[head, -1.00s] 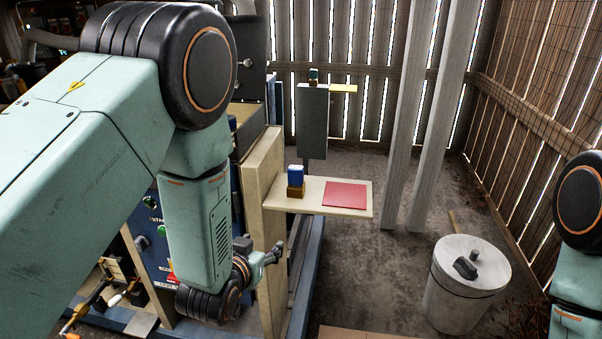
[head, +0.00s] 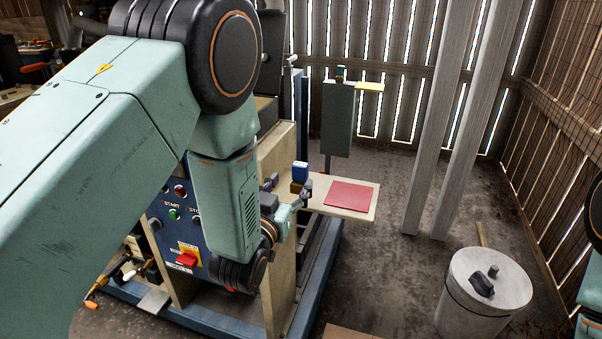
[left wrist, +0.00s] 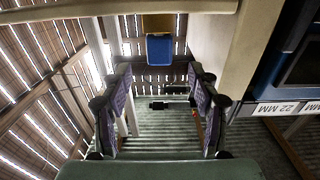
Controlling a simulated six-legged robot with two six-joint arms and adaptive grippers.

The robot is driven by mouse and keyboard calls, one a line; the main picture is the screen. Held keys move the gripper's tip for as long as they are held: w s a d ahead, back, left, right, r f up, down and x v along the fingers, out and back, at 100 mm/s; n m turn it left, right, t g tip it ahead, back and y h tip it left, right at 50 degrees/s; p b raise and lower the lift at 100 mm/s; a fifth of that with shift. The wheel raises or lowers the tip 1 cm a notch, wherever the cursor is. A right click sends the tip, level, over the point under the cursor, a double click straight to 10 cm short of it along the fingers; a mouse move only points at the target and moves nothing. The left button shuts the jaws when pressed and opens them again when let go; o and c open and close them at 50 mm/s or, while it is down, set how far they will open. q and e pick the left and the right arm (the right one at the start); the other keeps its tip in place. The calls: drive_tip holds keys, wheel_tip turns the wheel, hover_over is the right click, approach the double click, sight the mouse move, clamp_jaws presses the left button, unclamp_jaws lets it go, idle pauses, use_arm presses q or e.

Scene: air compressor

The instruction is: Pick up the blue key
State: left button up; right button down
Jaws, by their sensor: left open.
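The blue key (head: 300,172) is a small blue block standing upright in a brown-yellow holder (head: 296,187) on the pale shelf (head: 357,208). It also shows in the left wrist view (left wrist: 159,48), top centre, with its holder at the picture's edge. My left gripper (head: 288,189) is open and empty, close beside the key on its near side in the head view. In the left wrist view its two purple-padded fingers (left wrist: 158,88) stand apart, with the key between and beyond their tips. My right gripper is out of view.
A red square (head: 349,195) lies on the shelf's right part. The blue control panel (head: 180,235) with buttons is left of my gripper. A grey box (head: 337,118) stands behind the shelf. A lidded bin (head: 485,290) is on the floor at right.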

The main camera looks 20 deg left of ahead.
sight(297, 174)
use_arm(q)
drive_tip(key=w, duration=0.4)
drive_tip(key=w+b, duration=0.1)
drive_tip(key=w, duration=0.1)
drive_tip(key=shift+w+f, duration=0.3)
drive_tip(key=shift+w, duration=0.1)
drive_tip(key=shift+w+d+r, duration=0.1)
drive_tip(key=shift+w+d, duration=0.1)
drive_tip(key=shift+w, duration=0.1)
drive_tip(key=shift+a, duration=0.1)
drive_tip(key=c, duration=1.3)
drive_tip(key=shift+o, duration=0.2)
drive_tip(key=shift+r, duration=0.1)
